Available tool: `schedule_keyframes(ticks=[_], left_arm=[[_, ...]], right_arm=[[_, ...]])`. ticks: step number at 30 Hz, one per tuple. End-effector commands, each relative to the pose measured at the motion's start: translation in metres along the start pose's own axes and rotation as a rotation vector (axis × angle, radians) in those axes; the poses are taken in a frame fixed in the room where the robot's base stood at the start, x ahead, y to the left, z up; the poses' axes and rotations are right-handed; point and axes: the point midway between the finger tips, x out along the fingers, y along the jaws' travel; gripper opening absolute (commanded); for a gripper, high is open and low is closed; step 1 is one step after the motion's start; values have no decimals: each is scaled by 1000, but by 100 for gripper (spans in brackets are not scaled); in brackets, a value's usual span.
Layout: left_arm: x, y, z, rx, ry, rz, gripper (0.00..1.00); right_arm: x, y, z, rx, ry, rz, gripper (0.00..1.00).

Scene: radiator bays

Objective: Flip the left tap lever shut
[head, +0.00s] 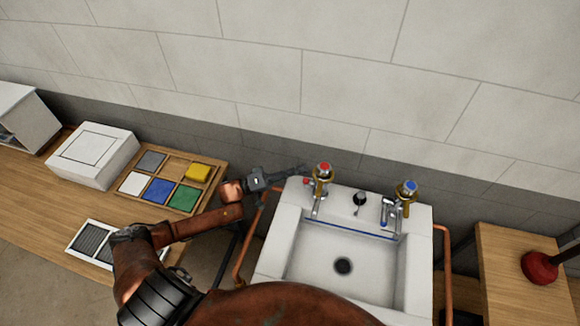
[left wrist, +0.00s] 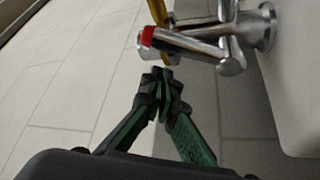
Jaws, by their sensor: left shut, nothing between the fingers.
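The left tap (head: 322,180) stands at the left back corner of the white sink (head: 420,270). It has a brass body and a red top. A small red-tipped lever (head: 306,181) sticks out on its left side. In the left wrist view the chrome lever (left wrist: 185,43) with its red band lies just beyond my fingertips. My left gripper (head: 298,170) is shut and empty, just left of the tap. Its closed fingers (left wrist: 165,80) show in the left wrist view, near the lever; I cannot tell whether they touch. My right gripper is not in view.
A blue-topped tap (head: 405,192) stands at the sink's right back, with a small black knob (head: 359,199) between the taps. Copper pipes (head: 446,270) flank the sink. A tray of coloured tiles (head: 171,164) and a white box (head: 92,157) lie left. A red plunger (head: 540,267) is right.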

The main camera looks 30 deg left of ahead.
Motion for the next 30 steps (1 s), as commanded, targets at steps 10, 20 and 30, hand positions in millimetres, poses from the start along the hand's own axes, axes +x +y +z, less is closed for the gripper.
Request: schedule_keyframes(ticks=[10, 20, 30], left_arm=[[-7, 1, 20, 2, 1, 2, 0], [-8, 1, 20, 5, 1, 4, 0], [-10, 1, 24, 56, 1, 33, 0]], right_arm=[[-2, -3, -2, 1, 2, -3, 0], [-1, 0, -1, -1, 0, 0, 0], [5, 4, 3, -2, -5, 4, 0]])
